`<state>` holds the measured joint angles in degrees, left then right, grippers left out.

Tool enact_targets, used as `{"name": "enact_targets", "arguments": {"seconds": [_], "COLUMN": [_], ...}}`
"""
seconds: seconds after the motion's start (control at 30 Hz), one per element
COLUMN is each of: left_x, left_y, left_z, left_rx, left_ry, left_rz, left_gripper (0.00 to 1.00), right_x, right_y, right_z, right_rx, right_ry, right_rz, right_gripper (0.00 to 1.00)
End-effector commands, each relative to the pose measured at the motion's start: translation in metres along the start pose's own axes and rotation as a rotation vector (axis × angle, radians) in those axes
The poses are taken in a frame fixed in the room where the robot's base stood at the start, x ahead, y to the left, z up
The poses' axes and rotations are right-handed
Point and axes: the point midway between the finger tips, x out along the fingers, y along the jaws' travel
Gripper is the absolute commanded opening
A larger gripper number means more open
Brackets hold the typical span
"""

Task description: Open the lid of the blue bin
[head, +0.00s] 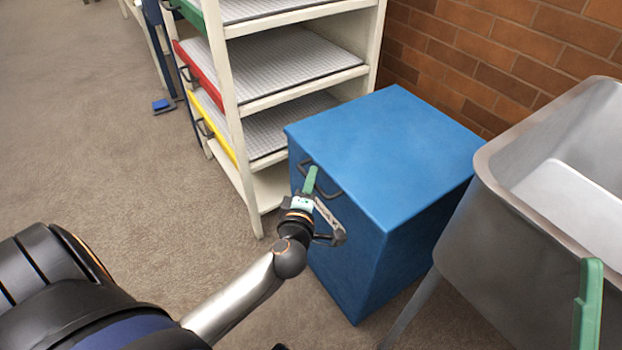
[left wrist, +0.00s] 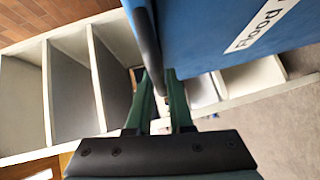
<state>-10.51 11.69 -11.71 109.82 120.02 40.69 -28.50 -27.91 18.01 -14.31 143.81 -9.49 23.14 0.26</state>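The blue bin (head: 390,150) stands on the carpet with its flat lid down. A dark bar handle (head: 325,182) is on its front, near the top edge. My left gripper (head: 311,180) is at this handle, its green fingers close together. In the left wrist view the fingers (left wrist: 161,95) have the dark handle bar (left wrist: 145,40) between them, with the blue bin (left wrist: 200,35) beside it. A white label (left wrist: 262,22) starting "Flood" is on the bin. Of my right gripper (head: 588,305), one green finger shows at the lower right; its opening is hidden.
A cream shelf rack (head: 245,120) with colour-edged shelves stands close behind the bin at left. A grey metal sink (head: 480,230) is close to its right. A brick wall (head: 480,50) is behind. Carpet (head: 110,150) is open at left.

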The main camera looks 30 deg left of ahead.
Motion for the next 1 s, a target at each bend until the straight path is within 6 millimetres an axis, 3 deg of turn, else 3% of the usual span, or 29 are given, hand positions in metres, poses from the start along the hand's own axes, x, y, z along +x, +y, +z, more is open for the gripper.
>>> {"name": "enact_targets", "arguments": {"seconds": [0.17,1.0], "left_x": [0.0000,0.0003], "left_y": [-0.0001,-0.0002], "left_z": [0.0001,0.0002], "left_rx": [0.000,0.000], "left_ry": [0.000,0.000], "left_rz": [0.000,0.000], "left_gripper": [0.00,0.00], "right_x": [0.0002,0.0004], "right_y": [0.0000,0.0003], "right_z": [-0.0004,-0.0007], "right_rx": [-0.001,-0.002], "right_ry": [0.002,0.004], "right_rz": [0.000,0.000], "right_gripper": [0.45,0.45]}}
